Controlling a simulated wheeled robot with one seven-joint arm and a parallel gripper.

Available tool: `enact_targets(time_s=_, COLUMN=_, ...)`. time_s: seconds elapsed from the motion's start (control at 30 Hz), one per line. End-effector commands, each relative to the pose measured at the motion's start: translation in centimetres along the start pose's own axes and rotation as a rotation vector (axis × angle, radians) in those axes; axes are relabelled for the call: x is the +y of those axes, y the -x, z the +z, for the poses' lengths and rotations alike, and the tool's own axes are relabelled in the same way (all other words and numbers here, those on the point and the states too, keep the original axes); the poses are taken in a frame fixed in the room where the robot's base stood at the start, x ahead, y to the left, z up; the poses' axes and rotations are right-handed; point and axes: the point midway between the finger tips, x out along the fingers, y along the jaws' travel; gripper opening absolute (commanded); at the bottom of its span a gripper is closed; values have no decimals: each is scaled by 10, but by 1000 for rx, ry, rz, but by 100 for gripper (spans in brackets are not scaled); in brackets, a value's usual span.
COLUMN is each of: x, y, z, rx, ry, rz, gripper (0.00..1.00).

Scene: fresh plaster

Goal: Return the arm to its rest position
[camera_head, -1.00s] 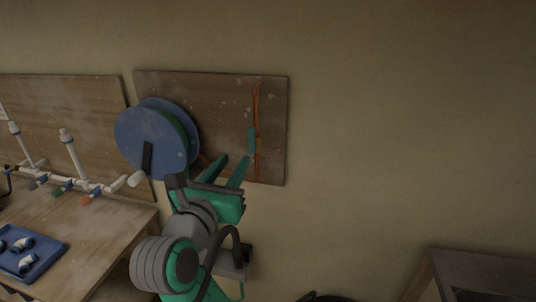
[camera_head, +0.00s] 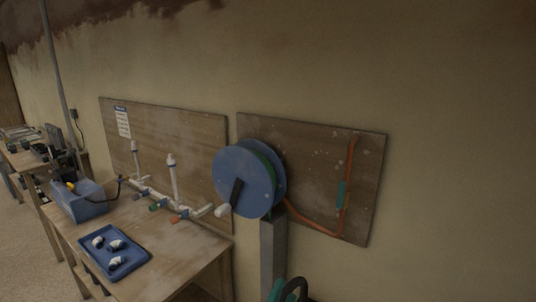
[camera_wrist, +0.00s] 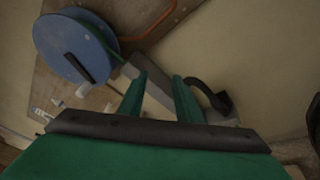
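My gripper (camera_wrist: 160,75) shows in the wrist view with its two green fingers apart and nothing visibly held between them. It is clear of the wall board and hose. In the head view, only a green and black part of my arm shows at the bottom edge; the fingers cannot be made out there. The blue reel (camera_head: 243,181) is at the board's left side, and also shows at the upper left of the wrist view (camera_wrist: 75,48). An orange hose (camera_head: 349,160) with a teal sleeve (camera_head: 341,195) runs on the wooden board (camera_head: 310,160).
A grey post (camera_head: 272,255) stands below the reel, near my arm. A wooden bench (camera_head: 190,255) at left holds a blue tray (camera_head: 128,267) with pipe fittings, white pipework (camera_head: 172,178) and a blue box (camera_head: 90,203). The wall at right looks clear.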

Motion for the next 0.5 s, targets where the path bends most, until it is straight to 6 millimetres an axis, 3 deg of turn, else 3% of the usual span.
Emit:
enact_targets(time_s=0.03, x=-14, y=8, z=-15, rx=24, ry=-67, rz=-2, gripper=31)
enact_targets(time_s=0.2, x=-49, y=34, z=-53, rx=87, ry=-317, rz=5, gripper=31)
enact_targets(time_s=0.5, x=-108, y=98, z=-103, rx=180, ry=-765, rz=-22, gripper=31)
